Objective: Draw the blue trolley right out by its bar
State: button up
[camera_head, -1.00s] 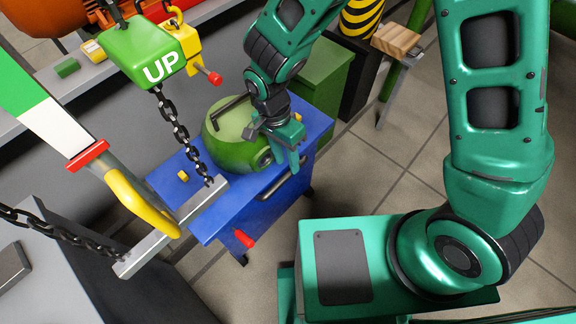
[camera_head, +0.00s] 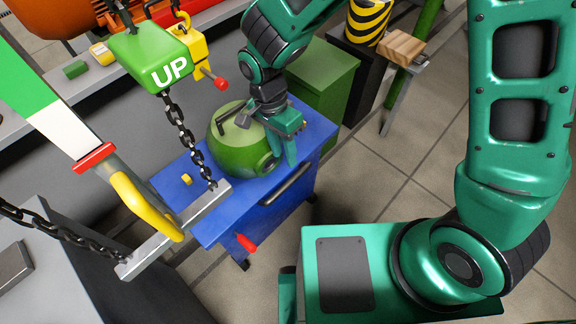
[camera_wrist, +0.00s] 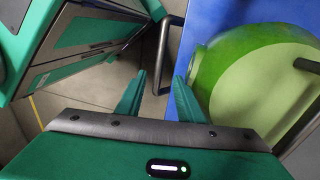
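The blue trolley (camera_head: 232,222) stands left of my base with a green rounded housing (camera_head: 232,160) on its top. Its dark bar (camera_head: 286,186) runs along the side facing my base. My gripper (camera_head: 291,161) is above the trolley's edge, beside the green housing and close to the bar. In the wrist view my gripper (camera_wrist: 160,84) has its two fingers apart with a clear gap. The bar (camera_wrist: 165,45) shows beyond the fingertips, its near end in line with the gap. I cannot tell whether it is between the fingers.
A green hoist block (camera_head: 152,58) hangs by chain over a grey beam (camera_head: 178,232) at the trolley's left end. A red knob (camera_head: 246,243) sticks out low in front. A green cabinet (camera_head: 322,80) stands behind. Tiled floor (camera_head: 365,175) is clear right of the trolley.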

aim_at(290, 180)
jog(key=f, duration=0.3)
jog(key=s+d+f, duration=0.1)
jog(key=f, duration=0.6)
jog(key=shift+s+d+f, duration=0.15)
jog(key=shift+s+d, duration=0.05)
jog(key=shift+s, duration=0.05)
grip_shut()
